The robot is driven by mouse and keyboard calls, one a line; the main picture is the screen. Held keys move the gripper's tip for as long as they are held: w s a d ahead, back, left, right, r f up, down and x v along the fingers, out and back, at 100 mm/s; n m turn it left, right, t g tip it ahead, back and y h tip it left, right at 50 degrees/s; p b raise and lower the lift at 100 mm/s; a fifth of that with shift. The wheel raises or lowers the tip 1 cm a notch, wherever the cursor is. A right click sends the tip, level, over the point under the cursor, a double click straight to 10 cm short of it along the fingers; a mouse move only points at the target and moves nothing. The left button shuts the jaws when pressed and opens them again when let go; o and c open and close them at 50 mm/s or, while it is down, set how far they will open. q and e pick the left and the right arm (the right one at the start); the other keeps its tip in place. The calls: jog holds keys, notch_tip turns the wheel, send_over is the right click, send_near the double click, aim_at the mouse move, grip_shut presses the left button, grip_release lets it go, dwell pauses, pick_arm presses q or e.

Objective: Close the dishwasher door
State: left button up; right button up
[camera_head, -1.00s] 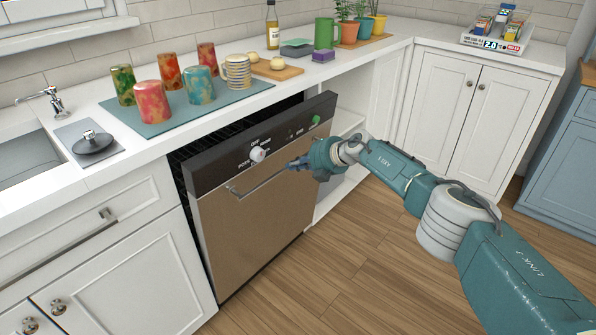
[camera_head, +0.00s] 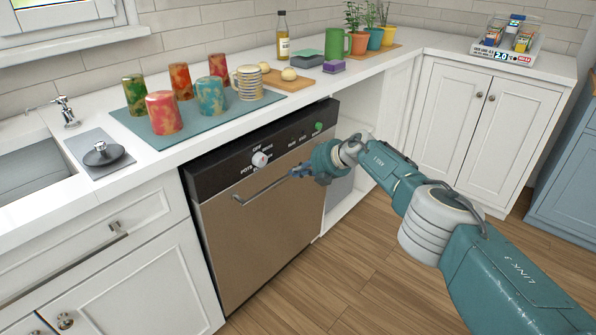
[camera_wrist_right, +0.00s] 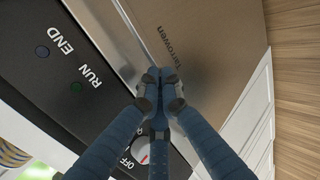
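The dishwasher door (camera_head: 265,235) has a tan front, a dark control panel with a white knob, and a bar handle (camera_head: 262,189). It stands upright, nearly flush under the counter; I cannot tell whether it is fully closed. My right gripper (camera_head: 298,172) is at the right end of the handle, in front of the door. In the right wrist view, its fingertips (camera_wrist_right: 160,88) are together against the door front, beside the handle strip and below the panel (camera_wrist_right: 70,75). Nothing clearly shows between them. My left gripper is out of view.
The counter above holds several cups on a teal mat (camera_head: 150,132), a cutting board (camera_head: 292,82), a bottle and potted plants. An open cabinet space (camera_head: 350,200) is right of the dishwasher. The wooden floor (camera_head: 340,285) in front is clear.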

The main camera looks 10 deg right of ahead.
jog(key=o, duration=0.5)
jog(key=shift+s+a+f, duration=0.15)
jog(key=shift+a+f, duration=0.1)
jog(key=shift+f, duration=0.1)
jog(key=shift+d, duration=0.15)
jog(key=v, duration=1.2)
jog(key=shift+r, duration=0.25)
